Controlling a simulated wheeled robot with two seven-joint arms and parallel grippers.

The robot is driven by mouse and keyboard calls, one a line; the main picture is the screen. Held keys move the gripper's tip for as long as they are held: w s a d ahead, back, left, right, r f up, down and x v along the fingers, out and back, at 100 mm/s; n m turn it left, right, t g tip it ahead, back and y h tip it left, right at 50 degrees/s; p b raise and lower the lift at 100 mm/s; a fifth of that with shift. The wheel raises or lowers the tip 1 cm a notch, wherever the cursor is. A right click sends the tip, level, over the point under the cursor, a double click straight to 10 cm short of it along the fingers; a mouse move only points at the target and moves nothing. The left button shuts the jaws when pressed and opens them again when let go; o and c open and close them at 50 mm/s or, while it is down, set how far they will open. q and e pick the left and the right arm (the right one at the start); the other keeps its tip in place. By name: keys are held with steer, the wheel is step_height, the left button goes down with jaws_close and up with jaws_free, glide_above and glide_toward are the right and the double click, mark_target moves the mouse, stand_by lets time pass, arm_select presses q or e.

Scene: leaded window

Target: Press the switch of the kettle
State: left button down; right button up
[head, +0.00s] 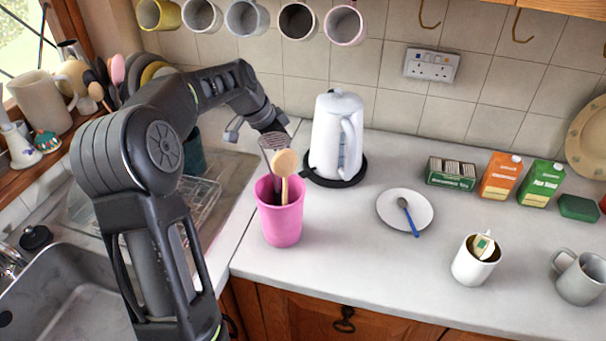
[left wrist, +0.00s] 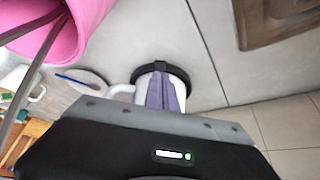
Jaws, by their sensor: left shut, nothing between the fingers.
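The white kettle (head: 336,138) stands upright on its round black base (head: 350,178) against the tiled wall, with its handle toward the right front. My left gripper (head: 283,126) is just left of the kettle, partly behind the utensils; I cannot tell whether it touches. In the left wrist view its shut, empty fingers (left wrist: 165,92) lie in front of the white kettle (left wrist: 150,82) and its black base (left wrist: 141,75). A small dark tab (left wrist: 160,65) shows at the base's edge; I cannot tell whether it is the switch. My right gripper is not in view.
A pink cup (head: 280,220) with utensils stands close to my left forearm; it also shows in the left wrist view (left wrist: 75,25). A plate with a spoon (head: 408,212), cartons (head: 500,178) and a white mug (head: 472,265) stand to the right. Mugs hang above.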

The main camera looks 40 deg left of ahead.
mark_target(300, 175)
arm_select(q)
steer(key=shift+b+x, duration=0.95)
steer(key=shift+x, duration=2.15)
steer(key=shift+f+b, duration=0.85)
steer(key=shift+f, duration=0.05)
steer(key=shift+r, duration=0.15)
steer(key=shift+s+a+r+b, duration=0.15)
steer(key=shift+s+a, duration=0.15)
steer(key=shift+s, duration=0.25)
steer(key=shift+s+a+r+b, duration=0.2)
steer(key=shift+s+a, duration=0.1)
steer(key=shift+s, duration=0.2)
steer(key=shift+s+a+r, duration=0.15)
steer(key=shift+s, duration=0.15)
